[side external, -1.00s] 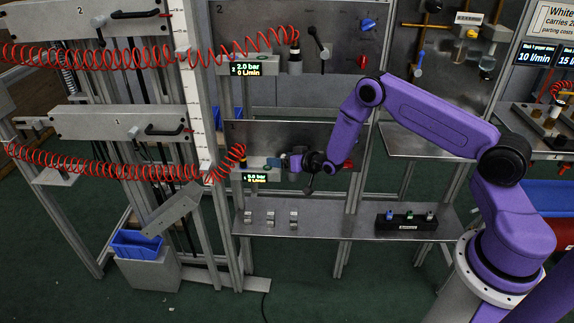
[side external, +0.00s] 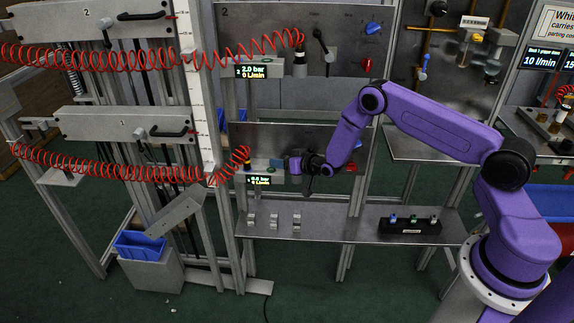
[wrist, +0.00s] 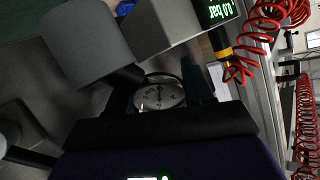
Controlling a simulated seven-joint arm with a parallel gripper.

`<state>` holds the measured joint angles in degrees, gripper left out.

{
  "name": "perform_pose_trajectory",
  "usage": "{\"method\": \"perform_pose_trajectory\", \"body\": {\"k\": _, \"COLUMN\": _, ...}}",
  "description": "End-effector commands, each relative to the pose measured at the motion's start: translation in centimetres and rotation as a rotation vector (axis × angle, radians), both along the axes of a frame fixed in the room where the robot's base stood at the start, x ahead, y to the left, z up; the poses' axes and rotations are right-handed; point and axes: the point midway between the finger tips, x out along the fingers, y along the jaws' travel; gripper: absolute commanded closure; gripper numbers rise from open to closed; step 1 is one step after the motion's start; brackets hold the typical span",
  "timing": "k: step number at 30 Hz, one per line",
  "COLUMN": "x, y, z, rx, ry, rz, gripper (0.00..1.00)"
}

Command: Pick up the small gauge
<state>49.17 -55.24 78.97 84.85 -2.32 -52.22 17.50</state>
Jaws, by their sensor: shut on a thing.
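The small gauge (wrist: 160,95) is a round white dial with dark markings and a dark rim. In the wrist view it sits between the two dark fingers of my gripper (wrist: 163,84). My gripper is shut on it. In the side view my gripper (side external: 291,164) is in front of the lower panel (side external: 300,140), just right of the lit lower display (side external: 259,181). The gauge cannot be made out there; I cannot tell whether it touches anything behind it.
A grey cylinder (wrist: 85,40) and a grey block (wrist: 165,25) are close by in the wrist view. A red coiled hose (side external: 100,168) ends left of my gripper. A shelf (side external: 335,222) below carries small metal clips (side external: 273,220) and a black holder (side external: 410,226).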

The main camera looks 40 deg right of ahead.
Motion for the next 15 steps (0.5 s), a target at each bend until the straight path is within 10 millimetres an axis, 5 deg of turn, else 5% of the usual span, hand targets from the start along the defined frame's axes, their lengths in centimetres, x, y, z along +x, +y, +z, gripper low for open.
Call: {"method": "perform_pose_trajectory", "body": {"k": 15, "x": -0.7, "y": 0.0, "z": 4.0, "rx": 0.0, "ry": 0.0, "rz": 0.0, "gripper": 0.86}}
